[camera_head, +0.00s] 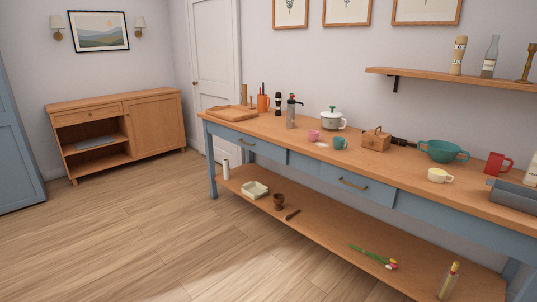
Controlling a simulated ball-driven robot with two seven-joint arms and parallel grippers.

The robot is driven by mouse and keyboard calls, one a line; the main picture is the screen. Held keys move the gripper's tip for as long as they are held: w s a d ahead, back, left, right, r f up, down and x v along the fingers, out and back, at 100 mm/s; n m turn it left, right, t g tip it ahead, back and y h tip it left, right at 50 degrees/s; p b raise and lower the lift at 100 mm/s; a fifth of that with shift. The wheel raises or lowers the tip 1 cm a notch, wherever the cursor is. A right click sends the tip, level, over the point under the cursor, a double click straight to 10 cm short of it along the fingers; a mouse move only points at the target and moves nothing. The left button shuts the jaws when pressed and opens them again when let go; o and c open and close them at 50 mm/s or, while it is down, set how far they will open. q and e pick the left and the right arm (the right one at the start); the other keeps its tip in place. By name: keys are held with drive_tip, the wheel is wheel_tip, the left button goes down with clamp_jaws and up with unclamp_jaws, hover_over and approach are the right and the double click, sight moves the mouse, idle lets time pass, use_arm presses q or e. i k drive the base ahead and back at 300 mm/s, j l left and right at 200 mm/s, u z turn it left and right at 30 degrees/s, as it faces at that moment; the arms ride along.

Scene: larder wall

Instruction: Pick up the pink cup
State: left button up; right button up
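A small pink cup (313,136) stands on the wooden top of the long blue counter (262,124). It sits left of a teal cup (340,143) and in front of a white lidded pot (333,119). A small pale patch lies on the counter between the pink and teal cups. Neither of my grippers shows in the head view.
A dark-topped bottle (291,111) stands left of the pink cup. The wooden floor (130,235) at left is clear.

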sight(313, 135)
drive_tip(key=i, duration=1.9)
